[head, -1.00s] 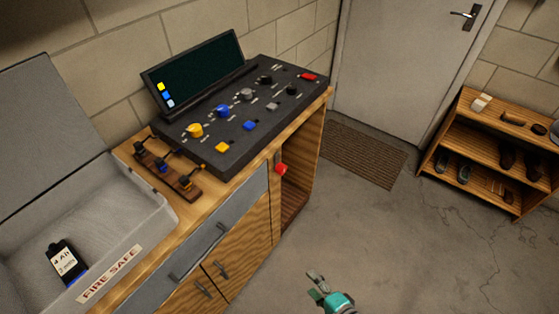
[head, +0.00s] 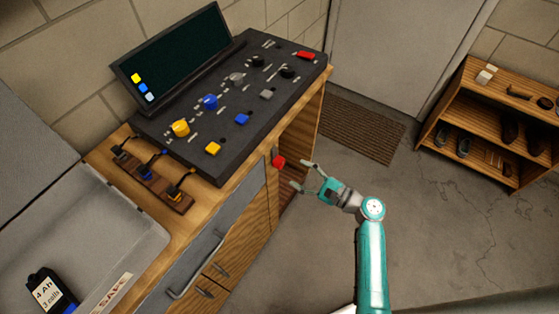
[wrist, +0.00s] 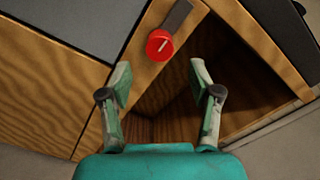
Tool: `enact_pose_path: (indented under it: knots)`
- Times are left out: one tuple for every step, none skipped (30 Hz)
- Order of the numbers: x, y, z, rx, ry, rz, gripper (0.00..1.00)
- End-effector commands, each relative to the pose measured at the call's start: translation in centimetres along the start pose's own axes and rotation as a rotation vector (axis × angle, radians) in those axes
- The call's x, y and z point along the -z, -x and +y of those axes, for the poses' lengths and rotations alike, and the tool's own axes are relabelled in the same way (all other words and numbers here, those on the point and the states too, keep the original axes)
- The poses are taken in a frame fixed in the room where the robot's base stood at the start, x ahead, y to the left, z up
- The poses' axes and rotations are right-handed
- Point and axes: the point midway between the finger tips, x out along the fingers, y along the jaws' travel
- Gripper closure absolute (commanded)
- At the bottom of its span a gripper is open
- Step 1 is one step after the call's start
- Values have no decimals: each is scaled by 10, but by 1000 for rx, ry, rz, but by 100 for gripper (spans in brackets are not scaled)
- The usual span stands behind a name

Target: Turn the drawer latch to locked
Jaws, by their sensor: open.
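The drawer latch is a red round knob (head: 278,161) on the wooden front of the bench, at the edge beside the open compartment. In the wrist view the red knob (wrist: 160,45) carries a pale slanted line and sits just below a dark grey plate (wrist: 176,16). My gripper (head: 298,174) is open and empty, to the right of the knob and apart from it. In the wrist view its two fingers (wrist: 160,75) are spread, with the knob ahead of and between their tips. The grey drawer front (head: 222,236) with its handle is left of the knob.
A black control panel (head: 238,96) with coloured knobs and a screen stands on the bench. A grey bin (head: 105,235) with a battery is at left. A cupboard door (head: 225,265) is below the drawer. Open floor (head: 430,240) lies right, before a shelf (head: 490,120).

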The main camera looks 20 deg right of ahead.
Motion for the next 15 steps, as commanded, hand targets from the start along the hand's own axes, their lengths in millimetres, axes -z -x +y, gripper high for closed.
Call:
enact_pose_path:
  knots:
    - [-1, -11, 0, -3, 1, -3, 37]
    - [-1, -16, 0, -4, 1, -3, 37]
    - [-1, -23, 1, -4, 1, -2, 37]
    - [-1, -28, 1, -4, 1, -2, 37]
    - [-1, -34, 1, -3, 2, -2, 37]
    - [-1, -41, 0, -3, 2, -2, 37]
    - [0, -46, 0, -3, 2, -2, 37]
    - [0, -50, 0, -3, 1, -2, 37]
    - [0, -56, 1, -3, 1, -1, 37]
    - [0, -60, 1, -2, 2, -1, 37]
    - [0, -64, 0, -2, 2, -1, 37]
    - [0, -68, 0, -2, 2, -1, 37]
    - [0, -70, 0, -2, 2, 0, 37]
    - [0, -73, 0, -1, 1, 0, 37]
    - [0, -76, 0, -1, 1, 1, 37]
